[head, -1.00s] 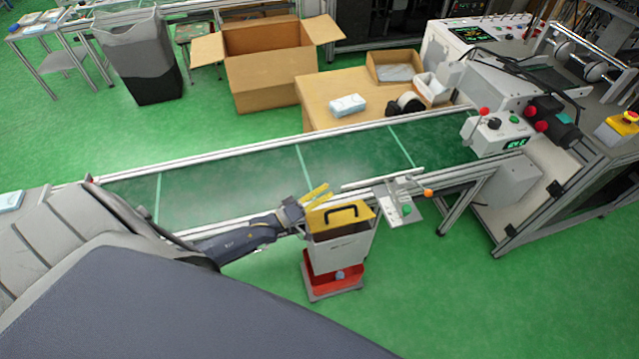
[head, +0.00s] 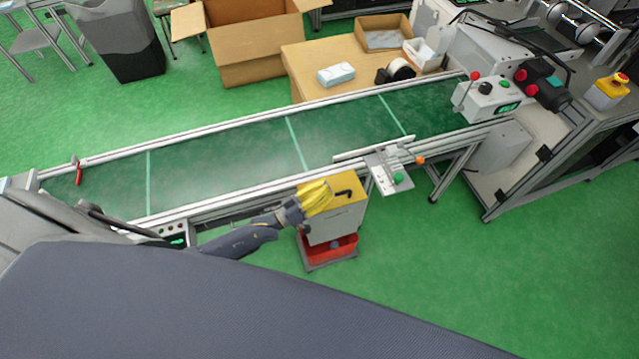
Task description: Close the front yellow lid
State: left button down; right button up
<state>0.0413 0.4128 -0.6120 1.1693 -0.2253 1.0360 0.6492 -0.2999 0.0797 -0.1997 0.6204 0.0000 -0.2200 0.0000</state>
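The yellow lid (head: 350,183) is on top of a white bin with a red base (head: 334,229), in front of the conveyor. It looks roughly flat across the bin top, but I cannot tell whether it is fully shut. Its black handle (head: 344,193) shows just right of my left gripper's fingers and is partly hidden by them. My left gripper (head: 317,197), with yellow fingers, is over the left part of the lid. I cannot tell whether it touches the lid, or how far apart its fingers are. My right gripper is out of view.
The green conveyor (head: 220,162) runs behind the bin, its metal rail close to my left gripper. A small bracket with a green knob (head: 397,178) juts out right of the bin. A control box (head: 488,97) stands farther right. Green floor (head: 420,260) is clear at the front right.

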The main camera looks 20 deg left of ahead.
pick_arm(q)
jog(key=shift+s+d+f, duration=0.25)
jog(key=shift+s+f, duration=0.05)
jog(key=shift+f, duration=0.1)
dwell(0.3)
